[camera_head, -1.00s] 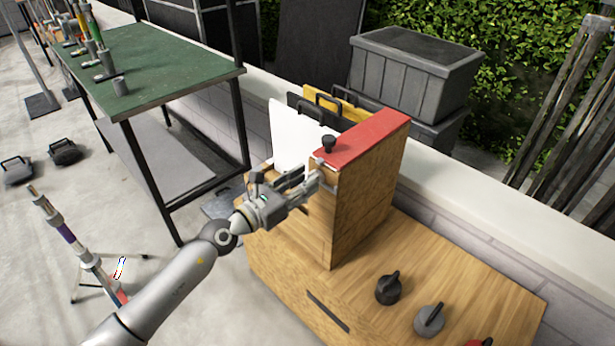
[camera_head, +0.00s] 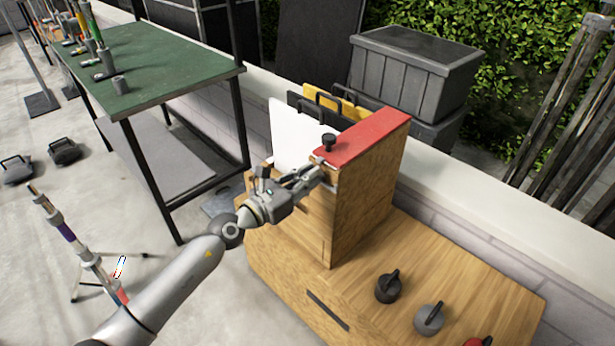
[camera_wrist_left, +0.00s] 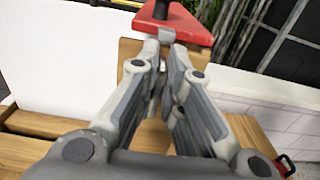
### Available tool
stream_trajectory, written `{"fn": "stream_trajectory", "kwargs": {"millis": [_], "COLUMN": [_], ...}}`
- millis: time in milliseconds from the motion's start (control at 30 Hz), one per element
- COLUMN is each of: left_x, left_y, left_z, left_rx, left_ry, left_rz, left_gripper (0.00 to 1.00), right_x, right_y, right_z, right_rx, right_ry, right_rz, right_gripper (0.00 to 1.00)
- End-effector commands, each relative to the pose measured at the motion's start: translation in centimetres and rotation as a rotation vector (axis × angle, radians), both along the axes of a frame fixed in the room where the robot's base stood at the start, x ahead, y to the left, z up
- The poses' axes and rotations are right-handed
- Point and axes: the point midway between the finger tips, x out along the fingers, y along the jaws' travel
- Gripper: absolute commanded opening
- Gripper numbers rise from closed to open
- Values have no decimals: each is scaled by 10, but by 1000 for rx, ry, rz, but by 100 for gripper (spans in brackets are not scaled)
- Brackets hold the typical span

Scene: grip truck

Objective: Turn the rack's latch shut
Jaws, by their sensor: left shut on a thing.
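The rack (camera_head: 362,190) is a wooden box with a red top (camera_head: 375,137) and a black knob (camera_head: 328,142) on that top. My left gripper (camera_head: 316,174) is at the rack's left upper edge, just below the red top. In the left wrist view its fingers (camera_wrist_left: 165,60) are closed together on a small grey metal piece, which looks like the latch (camera_wrist_left: 166,35), right under the red edge. The fingers hide most of the latch, so its exact angle is hard to tell. My right gripper is not in view.
White, black and yellow panels with handles (camera_head: 300,135) stand behind the rack. A green table (camera_head: 150,65) stands to the left. A grey bin (camera_head: 410,75) is behind.

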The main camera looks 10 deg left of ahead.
Motion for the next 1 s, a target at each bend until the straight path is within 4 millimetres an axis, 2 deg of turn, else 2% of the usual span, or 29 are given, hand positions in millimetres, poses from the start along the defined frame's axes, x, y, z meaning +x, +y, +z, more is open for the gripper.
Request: {"fn": "stream_trajectory", "kwargs": {"millis": [367, 1000], "left_x": [2, 8], "left_y": [2, 10], "left_z": [1, -3], "left_rx": [-133, -614], "left_ry": [98, 452], "left_rz": [1, 2], "left_gripper": [0, 0], "right_x": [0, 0], "right_y": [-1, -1], "right_z": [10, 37], "right_rx": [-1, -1], "right_ry": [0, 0], "right_rz": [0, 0], "right_gripper": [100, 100]}}
